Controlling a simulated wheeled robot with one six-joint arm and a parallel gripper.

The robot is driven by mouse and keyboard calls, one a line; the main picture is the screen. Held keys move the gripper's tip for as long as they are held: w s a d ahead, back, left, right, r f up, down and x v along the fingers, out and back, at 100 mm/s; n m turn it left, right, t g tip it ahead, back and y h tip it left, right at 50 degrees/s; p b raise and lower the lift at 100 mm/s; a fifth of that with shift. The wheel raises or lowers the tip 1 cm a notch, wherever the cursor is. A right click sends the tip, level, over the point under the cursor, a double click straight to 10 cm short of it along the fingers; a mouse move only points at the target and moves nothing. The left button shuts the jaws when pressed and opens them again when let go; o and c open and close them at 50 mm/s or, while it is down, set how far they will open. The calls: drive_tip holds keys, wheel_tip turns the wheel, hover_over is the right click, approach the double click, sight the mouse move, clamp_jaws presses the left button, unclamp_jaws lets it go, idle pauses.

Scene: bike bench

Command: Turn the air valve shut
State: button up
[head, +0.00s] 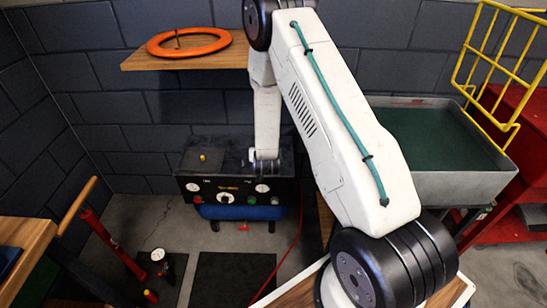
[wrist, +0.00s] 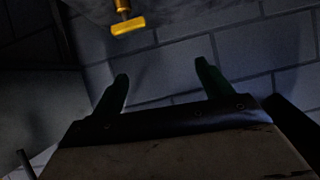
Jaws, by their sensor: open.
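A yellow T-shaped valve handle (wrist: 127,24) on a brass stem shows at the top of the wrist view. In the head view a small yellow knob (head: 203,157) on top of the black compressor housing (head: 228,184) appears to be the same handle. My gripper (wrist: 162,72) has two dark green fingers spread apart with nothing between them. The handle lies beyond and left of the gap, apart from both fingers. In the head view my wrist is over the right part of the compressor; my fingers cannot be made out there.
A shelf (head: 185,59) with an orange ring (head: 188,42) is above. A grey basin (head: 440,150) stands right. A red pump (head: 112,245) stands left. A block wall is close behind.

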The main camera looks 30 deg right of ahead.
wheel_tip(320, 180, down, 6)
drive_tip(key=s+d+h, duration=0.2)
drive_tip(key=s+d, duration=0.1)
drive_tip(key=shift+t, duration=0.4)
drive_tip(key=x, duration=0.7)
drive_tip(key=shift+w+a+f, duration=0.15)
drive_tip(key=shift+w+f, duration=0.15)
drive_tip(key=shift+w, duration=0.15)
drive_tip(key=c, duration=1)
